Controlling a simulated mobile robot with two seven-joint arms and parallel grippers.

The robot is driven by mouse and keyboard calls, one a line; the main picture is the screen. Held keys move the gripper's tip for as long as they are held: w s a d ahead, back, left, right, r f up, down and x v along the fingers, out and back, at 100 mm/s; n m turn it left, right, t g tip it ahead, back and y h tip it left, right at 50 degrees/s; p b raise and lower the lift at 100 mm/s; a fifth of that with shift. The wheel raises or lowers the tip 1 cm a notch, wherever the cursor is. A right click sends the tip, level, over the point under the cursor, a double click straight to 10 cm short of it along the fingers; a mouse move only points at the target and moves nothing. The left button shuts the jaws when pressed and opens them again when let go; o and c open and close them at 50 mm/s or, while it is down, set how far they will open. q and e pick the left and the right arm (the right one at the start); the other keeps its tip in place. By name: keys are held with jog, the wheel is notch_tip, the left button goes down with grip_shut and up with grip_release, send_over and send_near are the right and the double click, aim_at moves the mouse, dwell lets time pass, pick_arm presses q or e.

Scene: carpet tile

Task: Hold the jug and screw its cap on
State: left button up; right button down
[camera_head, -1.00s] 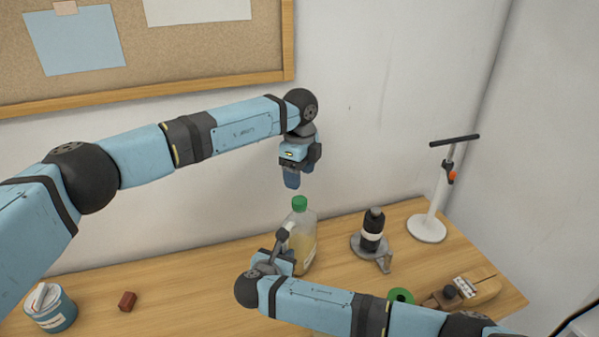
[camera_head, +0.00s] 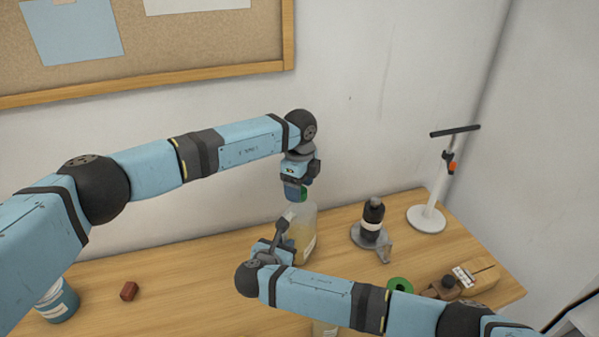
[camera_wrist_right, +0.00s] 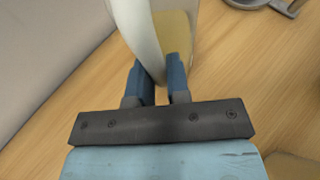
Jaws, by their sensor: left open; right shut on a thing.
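In the right wrist view the right gripper (camera_wrist_right: 158,80) is shut on the handle side of the jug (camera_wrist_right: 172,32).
Right of the jug stand a black bottle (camera_head: 373,216) by a grey bracket and a white stand (camera_head: 428,217). A green ring (camera_head: 400,285) and a wooden tool (camera_head: 482,274) lie front right. A red-brown block (camera_head: 129,291) and a blue tub (camera_head: 58,303) are at left.

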pick_arm(q)
jog(key=shift+f, duration=0.6)
jog(key=c, duration=1)
jog(key=m, duration=0.5)
jog(key=shift+m, duration=0.4)
jog(key=m, duration=1.2)
jog(key=shift+m, duration=0.3)
jog(key=m, duration=1)
jog(key=shift+m, duration=0.3)
jog(key=m, duration=0.8)
jog(key=o, duration=1)
jog(key=shift+f, duration=0.1)
jog(key=shift+o, duration=0.2)
